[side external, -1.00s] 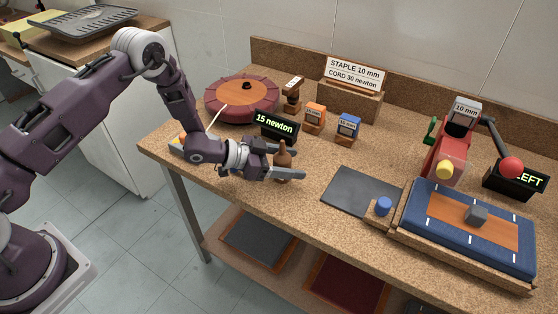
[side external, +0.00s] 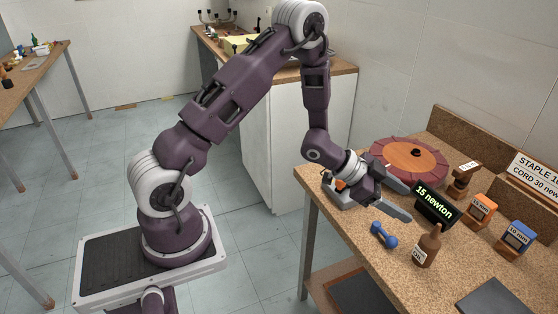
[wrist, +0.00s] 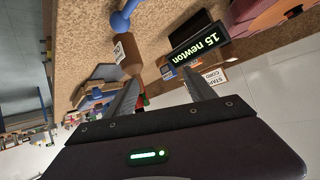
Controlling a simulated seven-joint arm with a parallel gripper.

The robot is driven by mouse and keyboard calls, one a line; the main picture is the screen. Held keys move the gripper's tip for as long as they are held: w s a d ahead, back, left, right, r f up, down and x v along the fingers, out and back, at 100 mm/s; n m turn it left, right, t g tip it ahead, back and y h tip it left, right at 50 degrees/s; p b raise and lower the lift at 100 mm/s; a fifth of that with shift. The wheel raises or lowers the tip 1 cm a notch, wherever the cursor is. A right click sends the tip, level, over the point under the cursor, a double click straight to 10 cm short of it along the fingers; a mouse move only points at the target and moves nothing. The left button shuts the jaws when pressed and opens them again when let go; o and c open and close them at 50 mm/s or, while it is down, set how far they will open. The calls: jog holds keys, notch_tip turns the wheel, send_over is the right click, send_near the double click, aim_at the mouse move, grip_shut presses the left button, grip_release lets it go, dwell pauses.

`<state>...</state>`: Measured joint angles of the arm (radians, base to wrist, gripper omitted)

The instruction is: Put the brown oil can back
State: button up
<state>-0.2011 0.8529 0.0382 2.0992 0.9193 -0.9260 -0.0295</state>
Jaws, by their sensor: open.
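The brown oil can (side external: 428,247) stands upright on the cork-topped bench, a small bottle with a pale label. It also shows in the wrist view (wrist: 129,56), left of centre and beyond the fingertips. My gripper (side external: 410,204) is open and empty above the bench, up and to the left of the can in the side view. The fingers appear apart from the can. In the wrist view the open fingers (wrist: 160,80) point toward the bench with nothing between them.
A blue dumbbell-shaped piece (side external: 383,235) lies left of the can. A black "15 newton" display (side external: 437,204) stands close behind. Orange (side external: 481,211) and blue (side external: 517,238) boxes stand to the right, a round brown turntable (side external: 408,158) behind. A dark mat (side external: 497,298) lies front right.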

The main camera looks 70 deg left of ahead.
jog(key=s+a+r+n+y, duration=0.2)
jog(key=s+a+r+y, duration=0.15)
jog(key=r, duration=0.45)
jog(key=s+a+r+n+y, duration=0.2)
jog(key=s+a+r+y, duration=0.15)
jog(key=r, duration=0.45)
jog(key=s+d+r+n+g, duration=0.2)
jog(key=s, duration=1.1)
jog(key=s+d+r+n+g, duration=0.2)
jog(key=s, duration=1.1)
jog(key=shift+d+n+h, duration=0.3)
jog(key=shift+d, duration=0.1)
